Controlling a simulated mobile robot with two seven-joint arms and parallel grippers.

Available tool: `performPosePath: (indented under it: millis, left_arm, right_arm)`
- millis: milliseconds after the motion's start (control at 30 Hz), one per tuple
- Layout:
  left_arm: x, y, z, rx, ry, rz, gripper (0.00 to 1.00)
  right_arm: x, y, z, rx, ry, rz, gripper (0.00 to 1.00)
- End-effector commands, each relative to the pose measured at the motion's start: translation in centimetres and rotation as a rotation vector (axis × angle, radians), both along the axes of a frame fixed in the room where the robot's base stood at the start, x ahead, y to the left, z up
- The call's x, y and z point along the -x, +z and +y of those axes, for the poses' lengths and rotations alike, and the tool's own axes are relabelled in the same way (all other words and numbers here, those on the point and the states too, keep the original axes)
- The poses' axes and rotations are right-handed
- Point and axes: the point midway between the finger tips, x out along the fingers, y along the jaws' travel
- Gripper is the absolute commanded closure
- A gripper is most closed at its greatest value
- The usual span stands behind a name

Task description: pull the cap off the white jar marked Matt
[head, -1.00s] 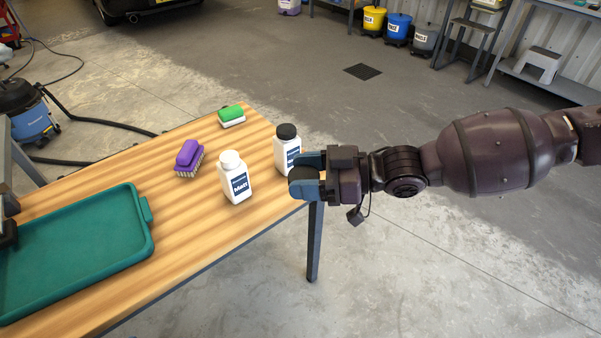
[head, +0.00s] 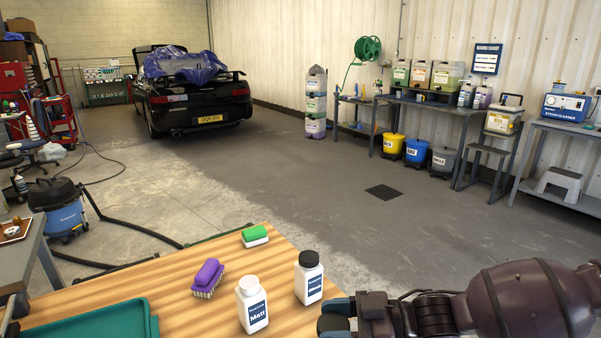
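The white jar marked Matt (head: 253,309) stands upright on the wooden table, its white cap (head: 249,284) on. A second white jar with a black cap (head: 309,280) stands to its right, its label too small to read. My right gripper (head: 335,316) is at the table's right end, just right of the black-capped jar and apart from the Matt jar. Its fingers are partly cut off by the lower edge, and their opening does not show clearly. A dark part at the far left edge seems to belong to my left gripper; its fingertips cannot be made out.
A purple brush (head: 207,277) and a green-topped brush (head: 255,236) stand on the table (head: 180,262) behind and left of the jars. A teal tray (head: 105,322) lies at the front left. Beyond are a blue vacuum (head: 62,208), open floor and a black car (head: 193,98).

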Motion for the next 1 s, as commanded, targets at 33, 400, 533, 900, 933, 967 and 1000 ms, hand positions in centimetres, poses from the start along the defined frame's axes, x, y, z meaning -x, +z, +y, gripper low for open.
performPosePath:
  millis: [33,400,533,900,933,967,1000]
  left_arm:
    - [0.0,0.0,0.0,0.000,0.000,0.000,0.04]
    - [0.0,0.0,0.0,0.002,0.001,-0.001,0.04]
    - [0.0,0.0,0.0,0.002,0.001,-0.001,0.04]
    - [0.0,0.0,0.0,0.002,0.001,-0.001,0.04]
    - [0.0,0.0,0.0,0.001,0.000,-0.001,0.04]
    - [0.0,0.0,0.0,0.001,0.000,-0.001,0.04]
    - [0.0,0.0,0.0,0.001,0.000,-0.001,0.04]
  right_arm:
    - [-0.4,0.9,0.8,-0.006,-0.003,-0.006,0.72]
    - [-1.2,5.5,7.2,-0.009,-0.154,-0.002,0.72]
    - [-1.3,7.1,8.2,-0.008,-0.250,-0.002,0.72]
    - [-2.6,10.8,6.7,-0.007,-0.597,0.002,0.72]
    - [-2.7,11.0,6.3,-0.007,-0.630,0.001,0.72]
    - [-2.9,11.2,5.8,-0.007,-0.666,0.003,0.72]
    - [-3.1,11.3,5.0,-0.007,-0.716,0.004,0.72]
